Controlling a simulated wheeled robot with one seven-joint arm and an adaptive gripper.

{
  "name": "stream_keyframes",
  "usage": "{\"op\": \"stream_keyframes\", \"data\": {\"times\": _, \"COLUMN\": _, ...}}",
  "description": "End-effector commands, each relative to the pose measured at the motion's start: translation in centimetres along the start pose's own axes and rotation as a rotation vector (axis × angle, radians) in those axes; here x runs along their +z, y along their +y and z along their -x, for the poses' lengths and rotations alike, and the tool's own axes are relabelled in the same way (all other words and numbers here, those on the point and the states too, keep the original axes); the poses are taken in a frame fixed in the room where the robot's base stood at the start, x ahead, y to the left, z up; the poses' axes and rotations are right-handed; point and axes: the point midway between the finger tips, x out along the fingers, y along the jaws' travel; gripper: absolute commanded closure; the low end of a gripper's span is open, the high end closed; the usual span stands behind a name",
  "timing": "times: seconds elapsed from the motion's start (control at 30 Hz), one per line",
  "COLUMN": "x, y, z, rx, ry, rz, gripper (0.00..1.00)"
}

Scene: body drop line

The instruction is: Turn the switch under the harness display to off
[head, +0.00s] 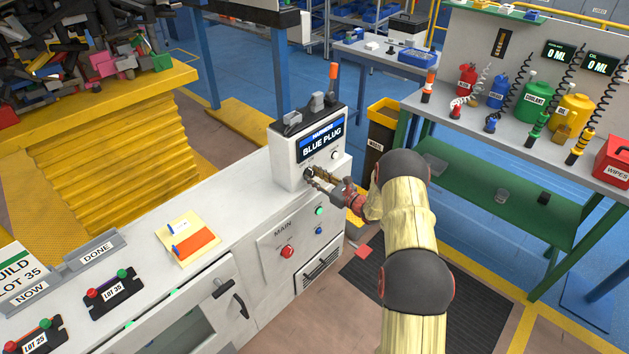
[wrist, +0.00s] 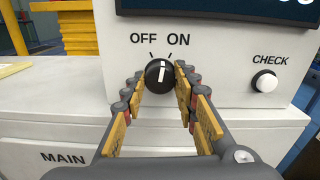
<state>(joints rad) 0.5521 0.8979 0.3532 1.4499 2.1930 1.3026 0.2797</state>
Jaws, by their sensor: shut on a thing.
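The harness display (head: 321,142) reads "BLUE PLUG" on a white box on the bench; its lower edge shows in the wrist view (wrist: 220,8). The switch (wrist: 160,76) is a round black knob below it, with a white pointer mark. OFF is printed at its upper left and ON at its upper right. The pointer stands nearly upright, leaning slightly right; which label it is set to is hard to tell. My gripper (wrist: 160,72) has a finger on each side of the knob and is shut on it. In the head view my gripper (head: 312,176) reaches the box front.
A CHECK button (wrist: 264,81) is right of the switch. The MAIN panel (head: 290,250) with red, green and blue buttons is on the bench front below. A black and yellow bin (head: 380,140) stands behind my arm. Notes and lot trays (head: 110,292) lie at left.

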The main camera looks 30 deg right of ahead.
Motion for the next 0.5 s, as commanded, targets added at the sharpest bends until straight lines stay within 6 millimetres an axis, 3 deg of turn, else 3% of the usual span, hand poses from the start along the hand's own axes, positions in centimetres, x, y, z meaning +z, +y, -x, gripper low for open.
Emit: {"op": "stream_keyframes", "data": {"times": 0.5, "x": -0.25, "y": 0.05, "z": 0.01, "rx": -0.001, "ry": -0.001, "rz": 0.430, "gripper": 0.96}}
